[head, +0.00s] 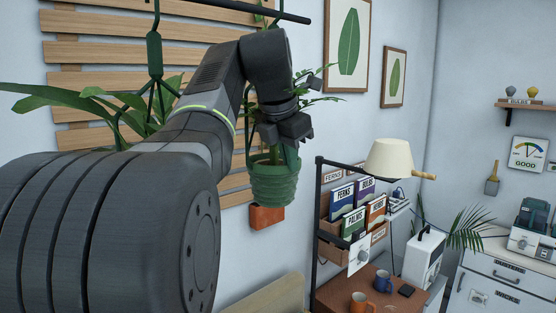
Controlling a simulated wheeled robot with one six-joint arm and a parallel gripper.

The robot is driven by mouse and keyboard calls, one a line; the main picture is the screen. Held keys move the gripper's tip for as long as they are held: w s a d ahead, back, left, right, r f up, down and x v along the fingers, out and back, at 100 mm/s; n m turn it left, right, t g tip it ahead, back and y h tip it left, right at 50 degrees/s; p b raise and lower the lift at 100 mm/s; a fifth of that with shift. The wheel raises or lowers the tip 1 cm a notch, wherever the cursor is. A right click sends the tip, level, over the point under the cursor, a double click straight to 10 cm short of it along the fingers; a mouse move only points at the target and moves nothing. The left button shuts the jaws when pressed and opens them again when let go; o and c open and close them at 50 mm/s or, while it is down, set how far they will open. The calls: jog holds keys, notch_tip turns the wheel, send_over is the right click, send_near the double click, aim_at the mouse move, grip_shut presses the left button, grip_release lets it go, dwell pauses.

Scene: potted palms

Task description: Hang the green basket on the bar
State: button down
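The green basket (273,187) is a ribbed pot with a leafy plant in it. My gripper (288,130) is in front of the plant, just above the basket's rim. Its dark fingers overlap the plant and straps, so I cannot tell whether they grip anything.
Another green hanger (154,52) with a leafy plant hangs at the left. A terracotta-coloured block (266,217) shows behind the basket.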

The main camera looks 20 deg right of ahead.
aim_at(281, 169)
jog(key=shift+w+a, duration=0.25)
jog(key=shift+w, duration=0.45)
jog(key=shift+w+a, duration=0.25)
jog(key=shift+w, duration=0.4)
jog(key=shift+s+f+b, duration=0.15)
jog(key=shift+f+b, duration=0.75)
jog(key=shift+f, duration=0.55)
jog(key=c, duration=1.6)
grip_release()
jog(key=p+v, duration=0.1)
jog(key=v, duration=1.2)
jog(key=shift+s+r, duration=0.1)
jog(key=shift+r, duration=0.3)
